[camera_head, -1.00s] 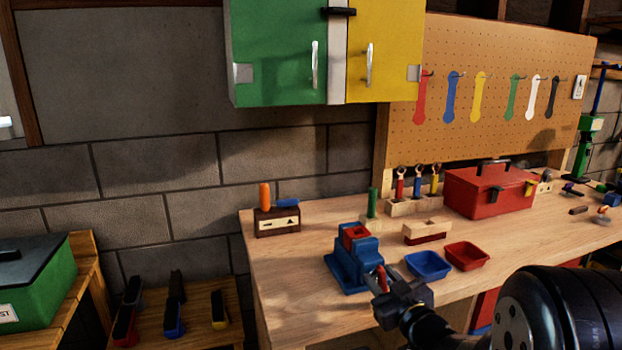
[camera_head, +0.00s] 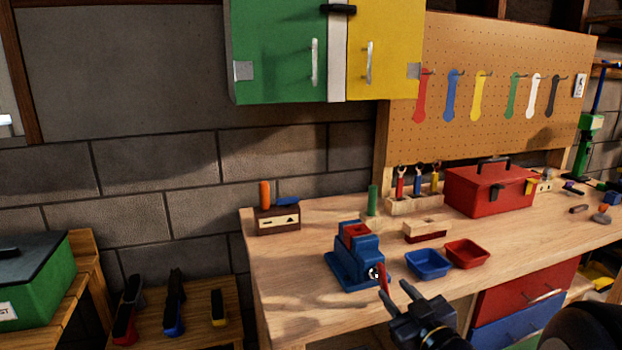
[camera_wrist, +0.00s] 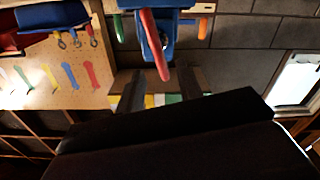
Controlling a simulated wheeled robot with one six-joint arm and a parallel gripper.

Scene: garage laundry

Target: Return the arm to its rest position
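My gripper (camera_head: 396,290) is at the front edge of the workbench, just right of the blue vise (camera_head: 357,262). Its two fingers are apart, with nothing held between them. The vise's red handle (camera_head: 383,279) hangs down near the left fingertip in the head view; I cannot tell whether they touch. In the wrist view, which looks upside down, the red handle (camera_wrist: 153,45) lies ahead of the spread fingers (camera_wrist: 160,88), with the blue vise (camera_wrist: 155,15) behind it. Part of my arm shows at the lower right of the head view.
On the workbench (camera_head: 300,300) stand a blue bin (camera_head: 428,264), a red bin (camera_head: 467,254), a red toolbox (camera_head: 490,189) and a wooden tool holder (camera_head: 413,204). Red and blue drawers (camera_head: 525,290) are below. Wall cabinets (camera_head: 285,55) hang above. The bench's left front is clear.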

